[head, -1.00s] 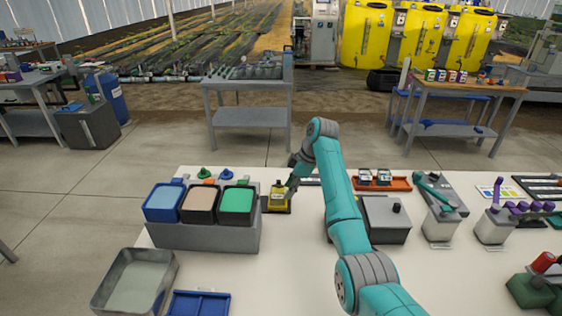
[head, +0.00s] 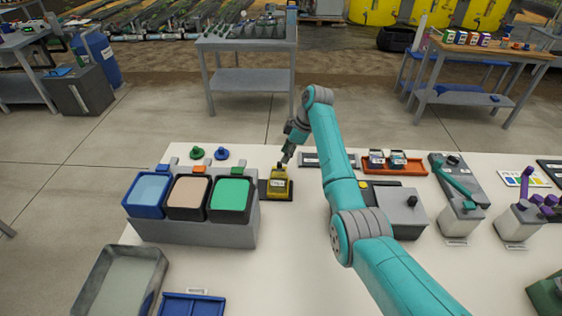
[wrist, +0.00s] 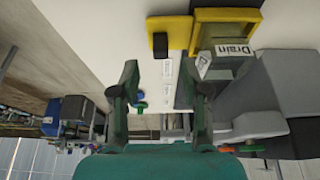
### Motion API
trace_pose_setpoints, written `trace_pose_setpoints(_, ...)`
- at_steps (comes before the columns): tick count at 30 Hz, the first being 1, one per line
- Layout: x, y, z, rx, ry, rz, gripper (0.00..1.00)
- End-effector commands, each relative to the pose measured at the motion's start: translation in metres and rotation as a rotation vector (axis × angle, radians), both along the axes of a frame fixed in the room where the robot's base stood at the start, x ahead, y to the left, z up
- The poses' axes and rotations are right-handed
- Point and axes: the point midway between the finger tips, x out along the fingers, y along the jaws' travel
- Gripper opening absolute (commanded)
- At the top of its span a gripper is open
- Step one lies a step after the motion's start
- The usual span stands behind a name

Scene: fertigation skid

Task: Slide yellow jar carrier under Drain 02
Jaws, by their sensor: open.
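The yellow jar carrier (head: 279,188) stands on a dark track at the right end of the tank block. It has a black knob, which shows in the wrist view (wrist: 160,45). It holds a jar (wrist: 228,58) with a label reading "Drain"; the rest of the label is unclear. My gripper (head: 288,153) is just behind and above the carrier in the head view. In the wrist view my gripper (wrist: 165,97) has its two fingers wide apart, with nothing between them, and the knob lies beyond the fingertips. I cannot make out which outlet is Drain 02.
The tank block (head: 195,232) holds blue, beige and green basins left of the carrier. Green (head: 196,153) and blue (head: 221,153) knobs stand behind it. A grey box (head: 398,208) and an orange tray (head: 395,166) are to the right.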

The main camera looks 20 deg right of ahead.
Motion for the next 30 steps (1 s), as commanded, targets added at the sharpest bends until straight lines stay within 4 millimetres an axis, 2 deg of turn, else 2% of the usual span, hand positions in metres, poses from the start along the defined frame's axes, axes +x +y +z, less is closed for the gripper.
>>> trace_pose_setpoints(3,0.002,0.008,-0.02,0.0,0.003,0.0,0.46)
trace_pose_setpoints(9,0.005,0.016,-0.039,-0.001,0.002,-0.001,0.46)
trace_pose_setpoints(21,0.006,0.018,-0.045,-0.001,0.001,-0.001,0.46)
trace_pose_setpoints(23,0.006,0.018,-0.045,-0.001,0.001,-0.001,0.33)
trace_pose_setpoints(27,0.006,0.018,-0.045,-0.001,0.001,-0.001,0.0)
trace_pose_setpoints(30,0.006,0.018,-0.045,-0.001,0.001,-0.001,0.0)
